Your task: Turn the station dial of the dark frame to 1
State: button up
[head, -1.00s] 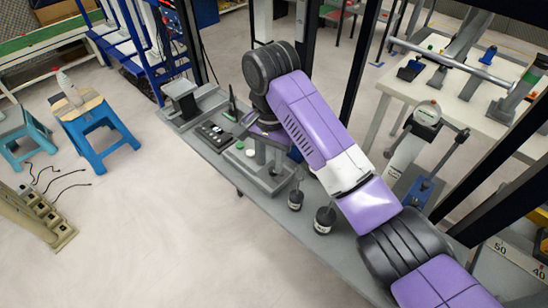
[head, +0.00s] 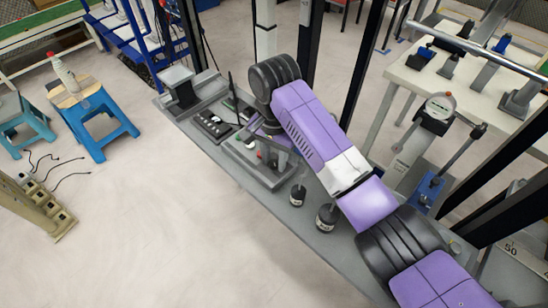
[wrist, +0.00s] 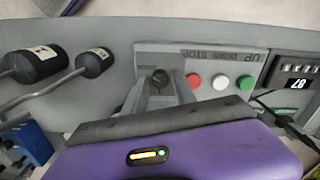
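The dial's numbers and pointer are not readable. In the head view my gripper (head: 264,150) is low over the grey bench (head: 335,260), largely hidden by my arm. Black uprights of the dark frame (head: 360,85) rise behind the bench.
Two black weights with rods (wrist: 35,65) (wrist: 95,62) are left of the dial; they also stand on the bench in the head view (head: 298,195) (head: 326,217). A counter box (wrist: 295,82) is at the right. A blue stool (head: 95,120) stands on the open floor.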

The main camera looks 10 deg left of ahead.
grip_shut()
